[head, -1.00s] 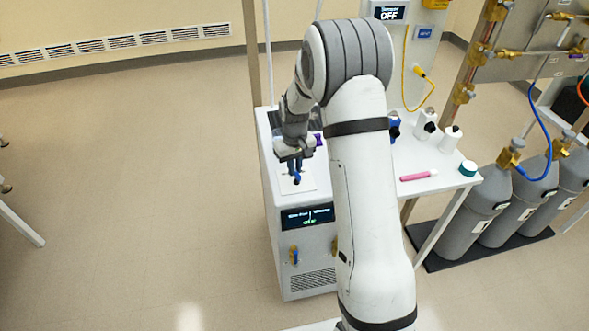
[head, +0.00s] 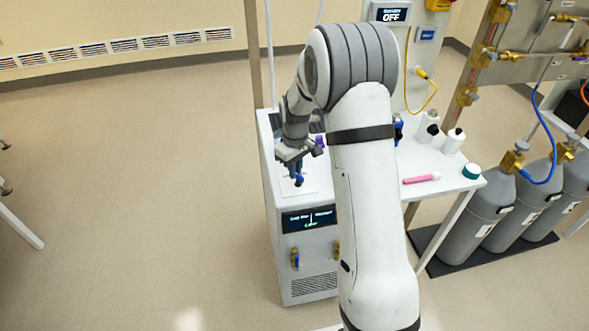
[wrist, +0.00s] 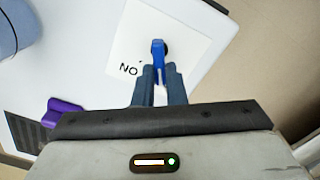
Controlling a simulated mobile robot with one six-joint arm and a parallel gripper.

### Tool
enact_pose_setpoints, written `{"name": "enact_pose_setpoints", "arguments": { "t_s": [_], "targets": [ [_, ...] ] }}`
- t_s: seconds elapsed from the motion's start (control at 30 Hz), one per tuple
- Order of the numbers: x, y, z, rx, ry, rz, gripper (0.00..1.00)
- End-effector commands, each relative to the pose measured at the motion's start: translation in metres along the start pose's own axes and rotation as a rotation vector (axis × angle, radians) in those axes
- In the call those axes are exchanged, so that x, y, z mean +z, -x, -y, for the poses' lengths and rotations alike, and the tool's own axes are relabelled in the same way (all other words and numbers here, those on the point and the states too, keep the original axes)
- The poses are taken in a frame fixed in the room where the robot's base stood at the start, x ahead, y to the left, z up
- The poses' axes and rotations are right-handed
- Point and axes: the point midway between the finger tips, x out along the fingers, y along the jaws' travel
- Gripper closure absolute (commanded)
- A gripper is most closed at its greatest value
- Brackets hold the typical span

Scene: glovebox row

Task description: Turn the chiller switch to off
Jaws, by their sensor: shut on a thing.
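The chiller (head: 312,262) is a white cabinet with a dark display on its front, left of my arm in the head view. Its switch has a blue handle (wrist: 158,49) on a white label plate (wrist: 126,40) on the cabinet top. The plate carries black letters that read "NO" in the wrist view, perhaps "ON" upside down. My gripper (wrist: 160,78) is shut on the blue handle, its two fingers on either side of it. In the head view my gripper (head: 298,177) is over the plate and hides most of the switch. The display text is too small to read.
A white side table (head: 440,158) right of the chiller holds white bottles, a pink marker (head: 421,179) and a green-lidded jar (head: 471,170). Grey gas cylinders (head: 487,215) stand farther right. A purple object (wrist: 64,106) lies close beside my gripper. The floor at left is clear.

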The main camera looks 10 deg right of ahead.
Motion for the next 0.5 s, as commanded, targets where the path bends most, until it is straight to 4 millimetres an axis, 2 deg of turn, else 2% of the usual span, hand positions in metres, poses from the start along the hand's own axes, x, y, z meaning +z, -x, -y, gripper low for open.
{"name": "enact_pose_setpoints", "arguments": {
  "t_s": [0.03, 0.07, 0.3, 0.5],
  "targets": [
    [-0.0006, 0.0009, -0.0002, 0.001, 0.002, -0.002, 1.00],
    [-0.0006, 0.0009, -0.0002, 0.001, 0.002, -0.002, 0.87],
    [-0.0003, 0.0005, 0.0000, 0.001, 0.001, -0.001, 0.68],
    [-0.0001, 0.0003, 0.0000, 0.000, 0.000, 0.000, 0.67]
  ]
}}
